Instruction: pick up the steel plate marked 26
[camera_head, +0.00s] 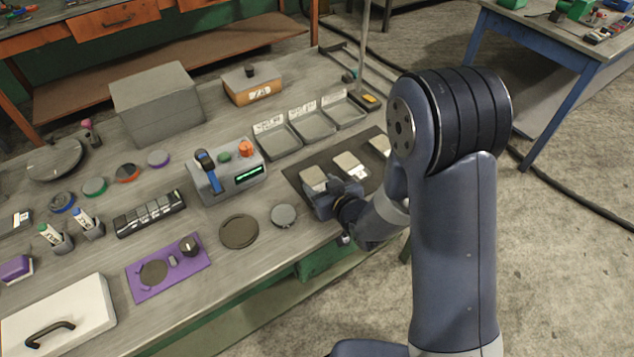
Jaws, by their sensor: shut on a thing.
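Several pale steel plates lie on or just above a dark mat (293,174) at the table's right front edge. The left plate (314,178) is right at my gripper (334,193), and a middle plate (347,160) and a right plate (380,144) are farther back. My gripper is shut on a plate, seemingly the left one. Its fingers and wrist hide part of the plate's near side. I cannot read the number 26 on any plate. I cannot tell whether the held plate touches the mat.
Labelled grey trays (280,141) stand behind the mat. A grey control box (230,175) with a blue lever is to the left. A round grey disc (284,215) and a larger dark disc (239,231) lie left of my gripper. A thin post (363,45) rises behind.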

